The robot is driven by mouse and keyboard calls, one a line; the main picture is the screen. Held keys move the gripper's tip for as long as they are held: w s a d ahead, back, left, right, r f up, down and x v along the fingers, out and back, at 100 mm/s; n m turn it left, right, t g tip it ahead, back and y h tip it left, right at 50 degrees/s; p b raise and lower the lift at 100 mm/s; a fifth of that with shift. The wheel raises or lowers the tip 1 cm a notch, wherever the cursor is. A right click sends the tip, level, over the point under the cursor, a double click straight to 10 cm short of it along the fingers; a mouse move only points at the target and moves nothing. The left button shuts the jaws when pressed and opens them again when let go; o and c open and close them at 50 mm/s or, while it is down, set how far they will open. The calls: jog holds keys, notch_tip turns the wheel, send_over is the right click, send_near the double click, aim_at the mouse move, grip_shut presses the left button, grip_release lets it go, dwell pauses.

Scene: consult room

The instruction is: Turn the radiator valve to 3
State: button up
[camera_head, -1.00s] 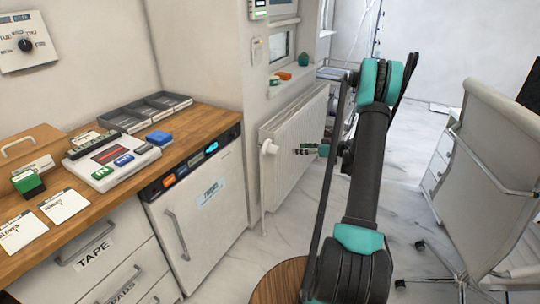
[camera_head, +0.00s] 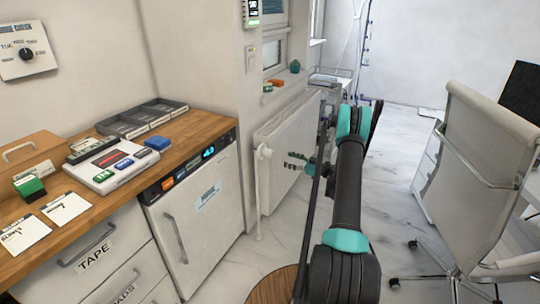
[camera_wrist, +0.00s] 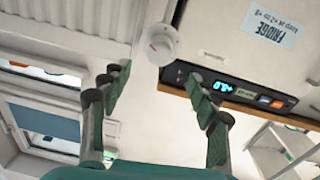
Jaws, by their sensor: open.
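The radiator valve is a white round knob (camera_head: 264,152) at the upper left corner of the white radiator (camera_head: 290,145). In the wrist view the valve (camera_wrist: 160,44) shows its round face with a small red mark; the numbers are too small to read. My gripper (camera_head: 300,163) is to the right of the valve in the head view, in front of the radiator and apart from the valve. In the wrist view my gripper (camera_wrist: 160,95) has its two fingers spread wide and empty, with the valve beyond the fingertips, roughly between them.
A white fridge (camera_head: 195,215) with a lit display stands left of the radiator under the wooden counter (camera_head: 200,130). A windowsill with small orange and green items is above the radiator. A chair (camera_head: 480,160) stands at the right.

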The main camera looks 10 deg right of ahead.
aim_at(273, 154)
jog(key=x, duration=1.1)
jog(key=c, duration=1.2)
